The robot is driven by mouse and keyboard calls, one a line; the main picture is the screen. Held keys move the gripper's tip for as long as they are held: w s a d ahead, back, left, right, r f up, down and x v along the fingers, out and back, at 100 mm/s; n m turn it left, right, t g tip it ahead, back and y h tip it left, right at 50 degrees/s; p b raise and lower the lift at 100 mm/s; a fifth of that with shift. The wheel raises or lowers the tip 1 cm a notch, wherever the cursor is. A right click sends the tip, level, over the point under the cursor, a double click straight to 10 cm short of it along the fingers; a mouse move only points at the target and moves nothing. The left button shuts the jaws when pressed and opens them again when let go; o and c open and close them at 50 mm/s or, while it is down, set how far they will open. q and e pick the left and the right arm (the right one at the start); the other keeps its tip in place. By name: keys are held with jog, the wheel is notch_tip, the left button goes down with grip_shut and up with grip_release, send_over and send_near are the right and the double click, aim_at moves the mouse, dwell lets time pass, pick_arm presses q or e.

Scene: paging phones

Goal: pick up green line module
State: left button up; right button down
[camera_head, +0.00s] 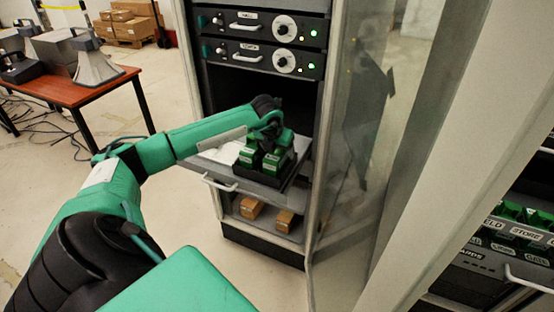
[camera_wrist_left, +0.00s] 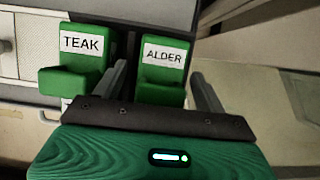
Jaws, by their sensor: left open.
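In the left wrist view, a green line module labelled ALDER (camera_wrist_left: 162,93) stands between the two fingers of my left gripper (camera_wrist_left: 160,75). The fingers are open, one on each side of it, and I cannot tell whether they touch it. A second green module labelled TEAK (camera_wrist_left: 84,82) stands just left of the left finger. In the head view, my left gripper (camera_head: 270,137) is over green modules (camera_head: 248,156) on the pulled-out shelf (camera_head: 225,179) of the rack. The wrist and gripper partly hide the modules there. My right gripper is not in view.
Black rack units (camera_head: 240,53) with dials are above the shelf, and small cardboard boxes (camera_head: 285,220) lie below it. An open glass door (camera_head: 365,120) stands right of the shelf. A table (camera_head: 75,88) with grey devices is at the left. Another labelled drawer (camera_head: 515,235) is at far right.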

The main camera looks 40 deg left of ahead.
pick_arm(q)
jog(key=c, duration=1.3)
jog(key=shift+r, duration=0.1)
